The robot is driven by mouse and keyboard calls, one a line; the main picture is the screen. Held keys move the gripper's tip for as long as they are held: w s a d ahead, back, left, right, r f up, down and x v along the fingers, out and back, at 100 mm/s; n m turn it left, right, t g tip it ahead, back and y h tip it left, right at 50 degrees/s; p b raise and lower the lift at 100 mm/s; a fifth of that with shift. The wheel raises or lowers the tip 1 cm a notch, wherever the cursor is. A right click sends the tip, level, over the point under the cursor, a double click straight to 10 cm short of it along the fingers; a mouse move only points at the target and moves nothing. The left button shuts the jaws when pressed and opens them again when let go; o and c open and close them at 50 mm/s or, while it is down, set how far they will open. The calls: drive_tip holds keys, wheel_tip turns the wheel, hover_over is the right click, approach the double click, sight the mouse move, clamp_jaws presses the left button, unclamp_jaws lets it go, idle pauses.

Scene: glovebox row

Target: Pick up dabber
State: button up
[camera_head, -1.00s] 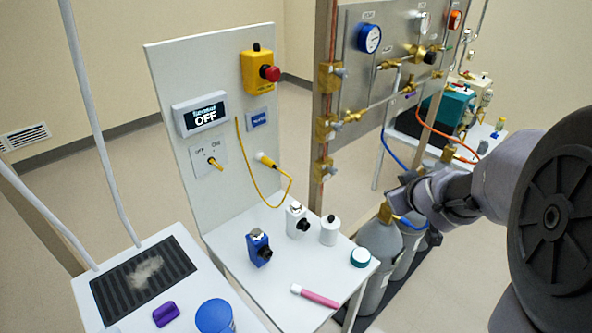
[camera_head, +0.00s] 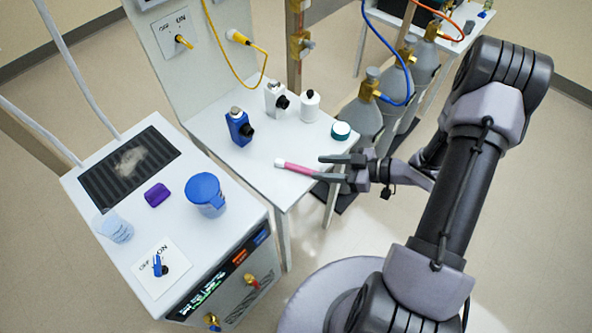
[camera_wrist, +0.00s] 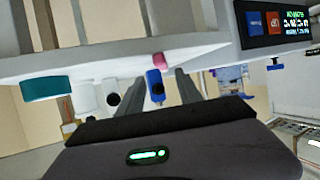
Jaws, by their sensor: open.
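The dabber, a pink stick with a white tip (camera_head: 294,166), lies on the white side table near its front right edge. Its white end points left and its pink end points right, toward my gripper. My gripper (camera_head: 318,167) is open at that edge, its two dark fingers on either side of the line of the pink end. In the wrist view, the rounded pink end of the dabber (camera_wrist: 160,59) shows just ahead, between the finger directions of my gripper (camera_wrist: 159,76). Whether the fingers touch it cannot be told.
Gas cylinders (camera_head: 362,115) stand behind. A white cabinet (camera_head: 105,190) with a blue-lidded cup (camera_head: 205,190) is at left.

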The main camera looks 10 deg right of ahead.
sight(306, 170)
drive_tip(key=x, duration=0.1)
drive_tip(key=b+x, duration=0.1)
drive_tip(key=x, duration=0.1)
drive_tip(key=b+x, duration=0.1)
drive_tip(key=x, duration=0.1)
drive_tip(key=shift+s+f, duration=0.2)
drive_tip(key=shift+s, duration=0.15)
drive_tip(key=shift+w+a, duration=0.15)
drive_tip(key=shift+a, duration=0.05)
drive_tip(key=shift+d+r, duration=0.1)
clamp_jaws()
wheel_tip(306, 170, up, 4)
drive_tip(key=shift+r+p, duration=0.1)
drive_tip(key=shift+p, duration=1.1)
drive_tip(key=s+p, duration=0.3)
drive_tip(key=s, duration=1.3)
drive_tip(key=shift+d+r, duration=0.2)
drive_tip(key=shift+r, duration=0.2)
